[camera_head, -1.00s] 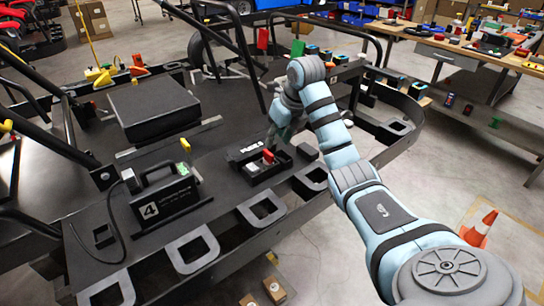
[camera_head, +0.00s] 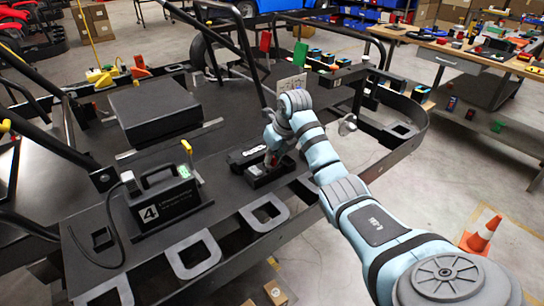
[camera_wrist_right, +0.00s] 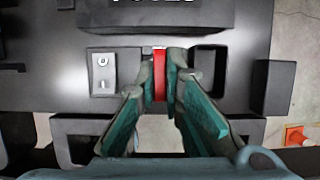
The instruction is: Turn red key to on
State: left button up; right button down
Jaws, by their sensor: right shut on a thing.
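The red key (camera_wrist_right: 160,75) stands upright in the black fuse box (camera_head: 257,183) on the kart's dark deck. In the wrist view it is a narrow red bar between the two green-grey fingertips of my right gripper (camera_wrist_right: 161,84). The fingers are shut on it, one on each side. In the head view my right gripper (camera_head: 273,158) is low over the box, and only a little red shows under it. A light plate with a round fitting (camera_wrist_right: 103,73) lies left of the key in the wrist view. My left gripper is not in view.
A black battery unit marked 4 (camera_head: 166,200) stands left of the fuse box, with a black block (camera_head: 153,112) behind it. Black kart rails cross the left side. A workbench (camera_head: 455,55) stands at the back right. An orange cone (camera_head: 482,236) is on the floor.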

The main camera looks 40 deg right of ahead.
jog(key=c, duration=1.6)
grip_release()
jog(key=shift+c, duration=0.2)
jog(key=v, duration=0.7)
jog(key=shift+r, duration=0.25)
jog(key=shift+s, duration=0.15)
